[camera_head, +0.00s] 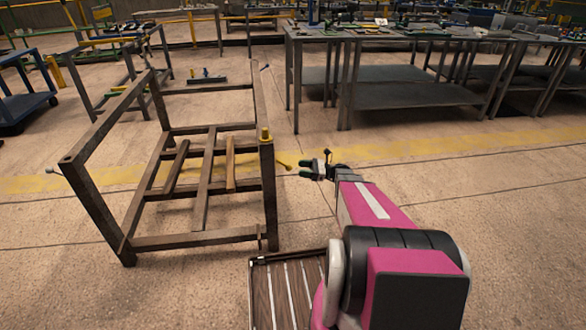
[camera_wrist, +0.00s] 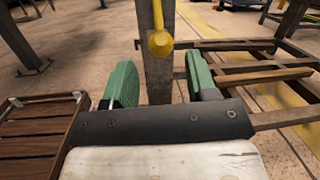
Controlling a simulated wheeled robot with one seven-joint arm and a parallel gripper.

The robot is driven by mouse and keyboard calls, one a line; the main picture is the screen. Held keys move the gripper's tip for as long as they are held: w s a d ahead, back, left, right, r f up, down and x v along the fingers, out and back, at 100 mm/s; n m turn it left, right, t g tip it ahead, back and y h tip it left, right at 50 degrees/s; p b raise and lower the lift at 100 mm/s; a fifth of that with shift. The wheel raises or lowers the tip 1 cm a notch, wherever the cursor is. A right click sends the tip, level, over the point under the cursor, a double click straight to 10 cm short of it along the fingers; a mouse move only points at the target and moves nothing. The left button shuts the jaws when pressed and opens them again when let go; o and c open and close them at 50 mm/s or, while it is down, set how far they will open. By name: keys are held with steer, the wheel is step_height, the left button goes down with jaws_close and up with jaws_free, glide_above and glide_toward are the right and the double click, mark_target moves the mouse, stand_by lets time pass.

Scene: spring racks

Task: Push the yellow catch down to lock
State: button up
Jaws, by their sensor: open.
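In the wrist view the catch (camera_wrist: 160,43) shows as a yellow rod ending in a round knob, in front of the brown post. In the head view a yellow knob (camera_head: 283,165) sticks out to the right of the post, towards my gripper. My gripper (camera_head: 318,169) is to the right of the post, apart from the knob. In the wrist view my gripper (camera_wrist: 161,82) has its green fingers spread apart, with the post and knob visible between and beyond them.
The brown metal rack (camera_head: 205,240) stands on the floor left of my arm. A slatted wooden-looking platform (camera_head: 262,290) lies low at the front. Grey metal tables (camera_head: 420,95) stand at the back right. The floor right of my arm is clear.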

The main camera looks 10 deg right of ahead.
steer(key=shift+s+d+f, duration=0.1)
steer(key=shift+d+f, duration=0.05)
steer(key=shift+d, duration=0.6)
steer(key=shift+s+d+f, duration=0.1)
steer(key=shift+d, duration=0.65)
steer(key=shift+a, duration=0.1)
steer(key=s+a+n+g+h, duration=0.4)
steer(key=s+a+n+h, duration=0.5)
steer(key=s, duration=0.3)
steer(key=s+d+r+n+t+h, duration=0.2)
steer(key=s+d+r+n+h, duration=0.1)
steer(key=s+n+h, duration=0.5)
steer(key=d+h, duration=0.1)
steer(key=h, duration=0.1)
steer(key=shift+r+n+h, duration=0.3)
steer(key=shift+h, duration=0.1)
